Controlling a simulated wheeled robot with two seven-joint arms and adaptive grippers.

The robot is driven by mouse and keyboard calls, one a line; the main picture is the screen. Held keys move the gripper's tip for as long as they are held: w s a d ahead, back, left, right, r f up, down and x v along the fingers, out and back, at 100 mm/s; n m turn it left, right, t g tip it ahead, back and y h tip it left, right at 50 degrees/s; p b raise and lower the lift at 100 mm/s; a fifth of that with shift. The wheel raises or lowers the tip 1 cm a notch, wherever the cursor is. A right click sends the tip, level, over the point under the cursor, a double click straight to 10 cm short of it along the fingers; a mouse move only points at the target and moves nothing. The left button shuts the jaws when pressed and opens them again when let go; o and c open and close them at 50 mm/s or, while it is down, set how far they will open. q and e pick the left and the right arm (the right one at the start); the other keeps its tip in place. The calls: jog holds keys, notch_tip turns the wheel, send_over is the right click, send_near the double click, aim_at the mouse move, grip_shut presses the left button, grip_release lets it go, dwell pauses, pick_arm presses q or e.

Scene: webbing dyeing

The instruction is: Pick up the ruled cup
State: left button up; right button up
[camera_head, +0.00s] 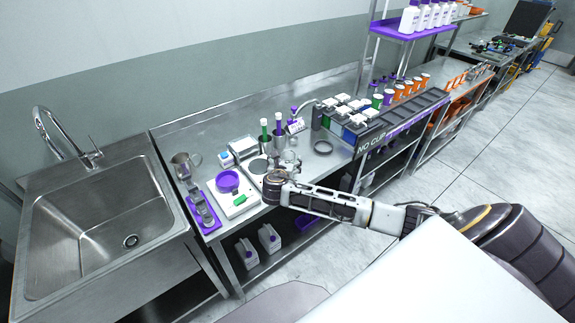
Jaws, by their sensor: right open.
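A small clear cup (290,156), likely the ruled cup, stands on the steel bench just beyond my right gripper. Any ruled marks on it are too small to make out. My right gripper (282,166) is open at the front of the bench, with its arm coming in from the right. It overlaps the cup's near side in the picture, so I cannot tell whether they touch. My left gripper is not in view.
A sink (95,228) is at far left.

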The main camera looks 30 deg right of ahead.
aim_at(289, 155)
jog(key=shift+p+x, duration=0.3)
jog(key=shift+x, duration=2.3)
jog(key=shift+s+d, duration=0.1)
jog(key=c, duration=1.2)
